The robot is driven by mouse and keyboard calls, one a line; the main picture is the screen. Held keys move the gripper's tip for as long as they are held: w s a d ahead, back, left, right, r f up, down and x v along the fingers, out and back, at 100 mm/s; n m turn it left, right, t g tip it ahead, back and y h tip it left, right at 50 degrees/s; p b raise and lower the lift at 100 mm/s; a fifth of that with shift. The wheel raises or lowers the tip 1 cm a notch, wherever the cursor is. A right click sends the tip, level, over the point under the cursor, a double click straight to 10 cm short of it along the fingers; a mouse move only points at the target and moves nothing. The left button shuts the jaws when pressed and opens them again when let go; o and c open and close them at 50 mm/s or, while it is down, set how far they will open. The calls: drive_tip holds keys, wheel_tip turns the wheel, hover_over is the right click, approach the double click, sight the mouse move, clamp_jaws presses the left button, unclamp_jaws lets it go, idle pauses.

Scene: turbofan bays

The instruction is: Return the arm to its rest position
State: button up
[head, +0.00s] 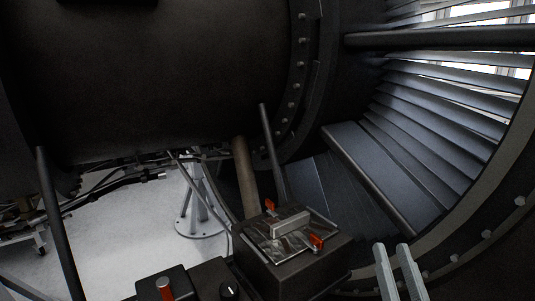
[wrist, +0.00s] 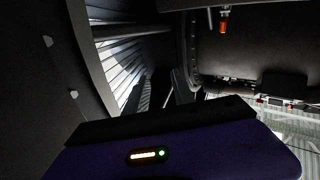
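My gripper (head: 401,272) shows at the bottom right of the head view as two pale grey fingers pointing up. A narrow gap lies between them and I see nothing held there. They stand to the right of a dark box, apart from it in the picture. The rest of the arm is out of the head view. In the wrist view no fingertips can be made out clearly; a dark purple body with a lit indicator (wrist: 148,155) fills the lower part.
The dark box (head: 290,265) carries a metal plate with a grey handle and orange latches. A red-topped control (head: 165,289) is left of it. The large dark engine casing (head: 160,75) fills the upper left; slanted vanes (head: 440,110) are at right. Pale floor (head: 130,240) shows at lower left.

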drive_tip(key=s+f+g, duration=0.2)
drive_tip(key=s+f, duration=0.5)
drive_tip(key=s, duration=0.4)
drive_tip(key=s+f+n+g+b, duration=0.1)
drive_tip(key=s+f+g, duration=0.2)
drive_tip(key=s+f, duration=0.5)
drive_tip(key=s+a+f+g+b, duration=0.1)
drive_tip(key=s+f+g, duration=0.2)
drive_tip(key=s+f, duration=0.4)
drive_tip(key=s, duration=0.9)
drive_tip(key=shift+s+f+n, duration=0.2)
drive_tip(key=shift+n, duration=0.1)
